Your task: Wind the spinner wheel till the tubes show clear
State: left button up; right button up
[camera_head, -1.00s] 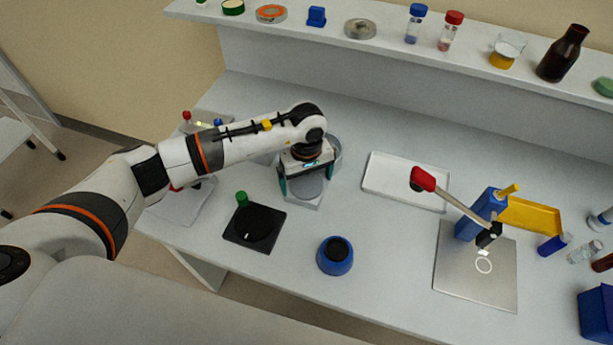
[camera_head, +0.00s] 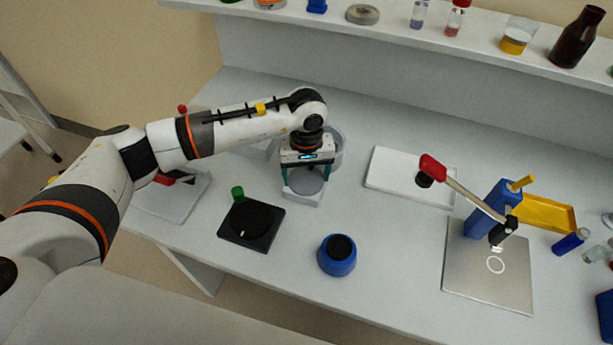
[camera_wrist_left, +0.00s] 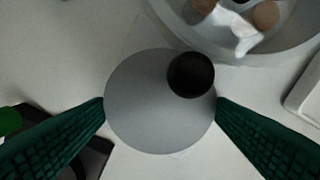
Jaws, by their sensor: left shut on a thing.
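The spinner wheel is a grey disc (camera_head: 306,184) on a pale base (camera_head: 302,197). In the left wrist view the disc (camera_wrist_left: 145,115) has a dark round knob (camera_wrist_left: 191,75) off its centre, toward the upper right. My left gripper (camera_head: 306,178) points down over the disc, its green fingers shut on opposite edges of it. Behind the disc is a round bowl (camera_head: 335,150), partly hidden by the gripper. The wrist view shows part of this bowl (camera_wrist_left: 222,45) with brown round ends (camera_wrist_left: 265,15) and a white piece inside. I cannot tell whether the tubes are clear. My right gripper is not in view.
A black plate with a disc (camera_head: 250,226) and green knob lies left of the base. A blue pot (camera_head: 337,255) stands in front. A white tray (camera_head: 390,178) and a red-handled lever (camera_head: 433,167) are to the right. A shelf (camera_head: 400,30) runs behind.

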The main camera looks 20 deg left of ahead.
aim_at(306, 179)
pick_arm(q)
jog(key=o, duration=1)
notch_tip(306, 179, up, 12)
jog(key=b, duration=0.3)
dwell(0.5)
